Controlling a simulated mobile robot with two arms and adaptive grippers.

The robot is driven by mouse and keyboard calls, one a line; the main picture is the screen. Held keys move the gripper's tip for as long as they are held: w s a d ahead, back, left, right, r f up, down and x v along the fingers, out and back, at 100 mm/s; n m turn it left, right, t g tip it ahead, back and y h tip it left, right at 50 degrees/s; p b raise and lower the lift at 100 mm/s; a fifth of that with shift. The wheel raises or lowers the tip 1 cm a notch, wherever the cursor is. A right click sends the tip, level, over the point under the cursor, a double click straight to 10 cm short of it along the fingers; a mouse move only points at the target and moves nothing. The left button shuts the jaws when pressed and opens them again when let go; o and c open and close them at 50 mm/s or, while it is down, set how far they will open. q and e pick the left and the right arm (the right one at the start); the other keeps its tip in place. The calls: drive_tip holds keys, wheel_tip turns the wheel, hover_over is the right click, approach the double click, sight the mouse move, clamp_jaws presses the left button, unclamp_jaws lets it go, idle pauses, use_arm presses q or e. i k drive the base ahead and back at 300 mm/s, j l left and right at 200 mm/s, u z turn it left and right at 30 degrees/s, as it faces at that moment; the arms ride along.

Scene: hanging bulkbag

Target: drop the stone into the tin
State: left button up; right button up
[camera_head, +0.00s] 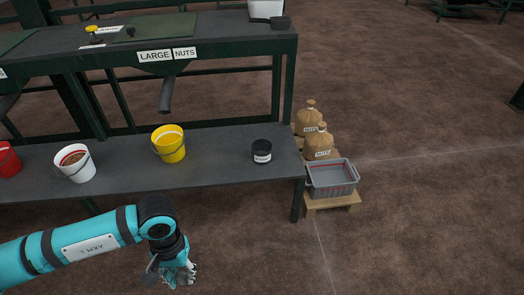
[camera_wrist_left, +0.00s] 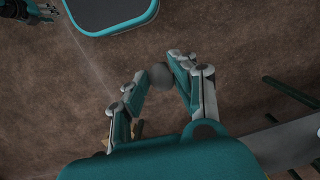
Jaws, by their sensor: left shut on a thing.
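My left gripper (camera_head: 178,274) is in front of the shelf bench, low in the head view, with its fingers pointing down. In the left wrist view its fingers (camera_wrist_left: 158,72) are shut on a round grey stone (camera_wrist_left: 159,76), held between the fingertips above the brown floor. The stone is hidden in the head view. A small black tin (camera_head: 262,151) with a white label stands upright on the bench near its right end, up and to the right of the gripper. Part of my right gripper (camera_wrist_left: 42,13) shows at the top left of the wrist view, too cut off to judge.
A yellow bucket (camera_head: 168,144), a white bucket (camera_head: 75,164) and a red bucket (camera_head: 8,160) stand on the dark bench (camera_head: 215,160). A chute hangs above, under the "LARGE NUTS" sign (camera_head: 167,54). Right of the bench are sacks (camera_head: 318,146) and a grey crate (camera_head: 332,177) on a pallet.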

sight(265, 159)
drive_tip(key=i+l+u, duration=0.1)
drive_tip(key=i+l, duration=0.25)
drive_tip(key=i, duration=0.3)
drive_tip(key=i+l+u, duration=0.1)
drive_tip(key=i+l, duration=0.35)
drive_tip(key=i, duration=0.2)
drive_tip(key=i+l+u, duration=0.1)
drive_tip(key=i+l, duration=0.35)
drive_tip(key=i, duration=0.2)
